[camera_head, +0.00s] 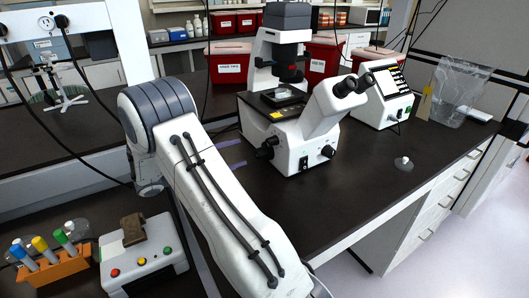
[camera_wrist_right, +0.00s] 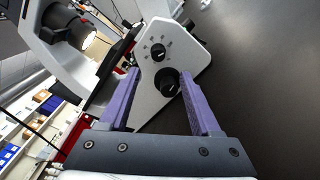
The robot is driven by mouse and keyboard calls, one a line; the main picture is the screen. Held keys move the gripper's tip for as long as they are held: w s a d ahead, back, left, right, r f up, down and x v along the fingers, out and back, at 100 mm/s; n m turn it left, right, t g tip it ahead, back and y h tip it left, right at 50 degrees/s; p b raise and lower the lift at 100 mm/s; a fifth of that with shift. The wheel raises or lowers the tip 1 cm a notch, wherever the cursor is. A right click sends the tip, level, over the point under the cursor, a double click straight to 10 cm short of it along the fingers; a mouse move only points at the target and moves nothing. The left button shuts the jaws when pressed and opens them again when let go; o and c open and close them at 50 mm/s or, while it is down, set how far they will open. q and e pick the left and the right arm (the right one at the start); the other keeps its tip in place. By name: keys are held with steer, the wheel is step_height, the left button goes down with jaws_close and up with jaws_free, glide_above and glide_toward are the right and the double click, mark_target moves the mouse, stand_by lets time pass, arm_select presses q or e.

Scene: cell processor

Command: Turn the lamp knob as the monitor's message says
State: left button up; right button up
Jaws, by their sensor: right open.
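The white microscope (camera_head: 310,125) stands on the dark bench, with black knobs on its side. In the right wrist view, its side panel shows a small black knob with marks around it (camera_wrist_right: 158,51) and a larger black knob (camera_wrist_right: 167,83); I cannot tell which is the lamp knob. My right gripper (camera_wrist_right: 158,73) is open, its purple fingers either side of the larger knob in the picture; contact is unclear. In the head view only its purple fingers (camera_head: 235,153) show, left of the microscope. A white unit with a screen (camera_head: 386,82) stands behind right; its text is unreadable. My left gripper is out of view.
Red lidded bins (camera_head: 229,66) stand behind the microscope. A clear bag (camera_head: 458,92) and a small flask-like item (camera_head: 403,163) are at the right. An orange tube rack (camera_head: 55,268) and a button box (camera_head: 142,258) are front left. The bench's front right is mostly clear.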

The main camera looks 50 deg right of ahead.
mark_target(267, 143)
steer(key=p+x, duration=0.2)
steer(key=x, duration=0.8)
steer(key=shift+d, duration=0.45)
jaws_close()
